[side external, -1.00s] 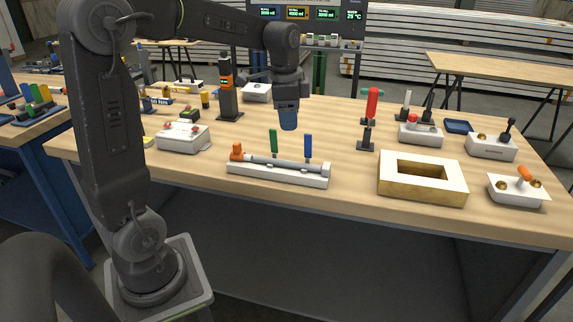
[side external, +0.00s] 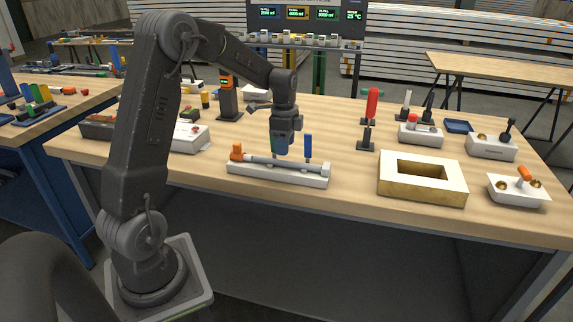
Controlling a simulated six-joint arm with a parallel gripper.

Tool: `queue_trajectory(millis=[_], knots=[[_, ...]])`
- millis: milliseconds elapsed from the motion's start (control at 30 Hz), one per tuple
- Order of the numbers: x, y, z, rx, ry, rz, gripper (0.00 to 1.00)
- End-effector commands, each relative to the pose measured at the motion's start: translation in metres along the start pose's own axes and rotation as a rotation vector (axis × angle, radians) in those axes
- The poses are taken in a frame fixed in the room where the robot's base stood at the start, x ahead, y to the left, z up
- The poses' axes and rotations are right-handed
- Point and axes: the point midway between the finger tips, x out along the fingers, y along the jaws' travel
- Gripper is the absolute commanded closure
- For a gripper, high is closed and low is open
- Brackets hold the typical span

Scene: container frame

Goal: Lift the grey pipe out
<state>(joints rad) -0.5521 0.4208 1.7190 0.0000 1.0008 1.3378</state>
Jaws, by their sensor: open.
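The grey pipe (side external: 272,162) lies lengthwise along a white base block (side external: 300,180) near the front of the table. An orange fitting (side external: 237,152) is at its left end. A blue upright lever (side external: 308,146) stands by its right part. A green upright piece (side external: 273,142) is mostly hidden behind my gripper. My gripper (side external: 283,147) is open and points down just above the middle of the pipe, between the green piece and the blue lever. Its fingertips are small in this view, and I cannot tell whether they touch the pipe.
A white box with a rectangular opening (side external: 424,177) stands to the right. A white fixture with an orange handle (side external: 518,187) is farther right. A red-topped post (side external: 371,106) stands behind. A white box (side external: 190,138) is at the left, partly behind my arm. Bare tabletop lies between them.

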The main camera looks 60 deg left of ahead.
Motion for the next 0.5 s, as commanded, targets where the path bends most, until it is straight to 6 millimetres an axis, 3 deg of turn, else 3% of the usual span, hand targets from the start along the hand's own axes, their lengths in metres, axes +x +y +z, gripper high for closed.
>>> queue_trajectory(millis=[300,500], knots=[[0.044,0.001,0.000,0.000,-0.001,0.004,0.50],[0.055,0.001,0.000,0.000,0.000,0.002,0.50]])
